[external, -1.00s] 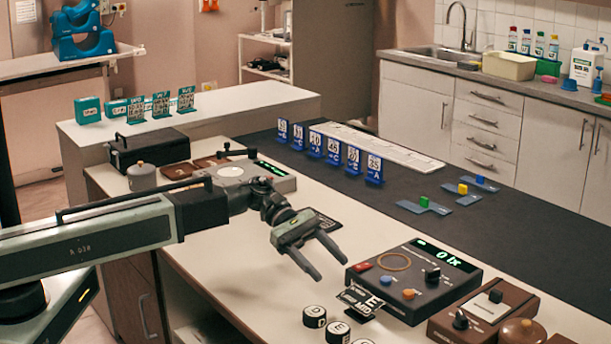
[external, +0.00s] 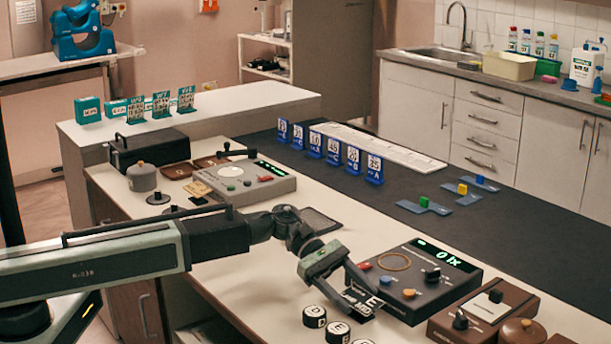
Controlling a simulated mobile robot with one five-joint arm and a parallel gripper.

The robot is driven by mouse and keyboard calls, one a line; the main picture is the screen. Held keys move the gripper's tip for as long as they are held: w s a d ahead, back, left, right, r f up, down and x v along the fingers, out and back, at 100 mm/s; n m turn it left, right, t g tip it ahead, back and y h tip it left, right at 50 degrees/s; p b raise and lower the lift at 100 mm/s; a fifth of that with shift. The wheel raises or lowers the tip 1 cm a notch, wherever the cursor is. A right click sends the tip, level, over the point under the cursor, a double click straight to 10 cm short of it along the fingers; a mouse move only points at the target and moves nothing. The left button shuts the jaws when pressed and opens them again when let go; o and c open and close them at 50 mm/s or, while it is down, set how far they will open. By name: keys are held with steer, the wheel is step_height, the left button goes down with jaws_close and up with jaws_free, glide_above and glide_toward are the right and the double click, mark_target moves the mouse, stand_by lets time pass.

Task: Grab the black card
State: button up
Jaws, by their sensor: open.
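A black card with white lettering (external: 361,301) stands at the front left edge of the dark console with the green display (external: 418,279). My gripper (external: 363,300) is open, with its fingers reaching down and right to the card. The card shows between or just behind the fingers, which cover part of it. I cannot tell whether the fingers touch it.
Several round lettered knobs (external: 314,317) stand close in front of the gripper. A brown box (external: 482,318) is to the right of the console. A dark flat pad (external: 321,220) lies behind the wrist. Several blue number stands (external: 333,151) are farther back on the dark mat.

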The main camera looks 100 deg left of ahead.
mark_target(360, 299)
steer(key=shift+x, duration=1.1)
steer(key=shift+s, duration=0.1)
steer(key=c, duration=1.1)
steer(key=shift+r, duration=0.15)
step_height(360, 299, up, 10)
steer(key=p, duration=1)
